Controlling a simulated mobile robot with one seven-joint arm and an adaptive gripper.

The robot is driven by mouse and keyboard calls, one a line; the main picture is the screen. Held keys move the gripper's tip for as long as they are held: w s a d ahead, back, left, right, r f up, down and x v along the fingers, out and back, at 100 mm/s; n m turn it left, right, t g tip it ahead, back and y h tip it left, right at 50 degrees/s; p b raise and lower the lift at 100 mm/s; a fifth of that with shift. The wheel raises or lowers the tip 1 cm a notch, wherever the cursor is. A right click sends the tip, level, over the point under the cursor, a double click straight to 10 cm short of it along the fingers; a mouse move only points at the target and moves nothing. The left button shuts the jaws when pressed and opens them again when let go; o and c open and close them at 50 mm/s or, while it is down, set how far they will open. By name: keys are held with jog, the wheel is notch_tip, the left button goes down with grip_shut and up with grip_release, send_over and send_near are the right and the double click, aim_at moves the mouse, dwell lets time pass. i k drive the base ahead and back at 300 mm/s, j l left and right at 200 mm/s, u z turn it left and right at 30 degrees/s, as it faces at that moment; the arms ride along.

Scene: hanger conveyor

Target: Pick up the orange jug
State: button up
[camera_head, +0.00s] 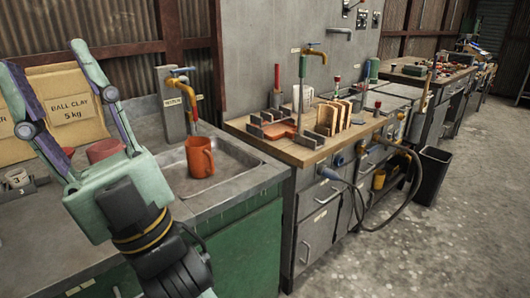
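The orange jug (199,158) stands upright in the grey sink (232,146), below a yellow tap (189,93) with a blue handle. Its handle appears to be on the right side. My gripper (42,55) is at the left of the picture, with its two green and purple fingers spread wide apart. It is open and nothing is seen held in it. The jug is to the right of the gripper, apart from it. Nothing hides the jug's front.
Clay bags (70,102), a reddish pot (104,150) and small grey cups (17,178) are behind or beside my gripper. A wooden-topped bench (290,152) with racks and tools adjoins the sink on the right. A black bin (432,175) stands on open concrete floor.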

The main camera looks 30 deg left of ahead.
aim_at(200, 160)
jog(key=i+l+z, duration=0.2)
jog(key=i, duration=1.25)
jog(key=i+u, duration=0.35)
jog(key=i+l+u, duration=0.2)
jog(key=u, duration=0.2)
jog(key=i+l+u, duration=0.5)
jog(key=u, duration=0.25)
jog(key=i+l+u, duration=0.15)
jog(key=u, duration=0.3)
jog(key=i+l+u, duration=0.1)
jog(key=l+u, duration=0.3)
jog(key=i+l+u, duration=0.3)
jog(key=u, duration=0.15)
jog(key=i+l+u, duration=0.2)
jog(key=l+u, duration=0.25)
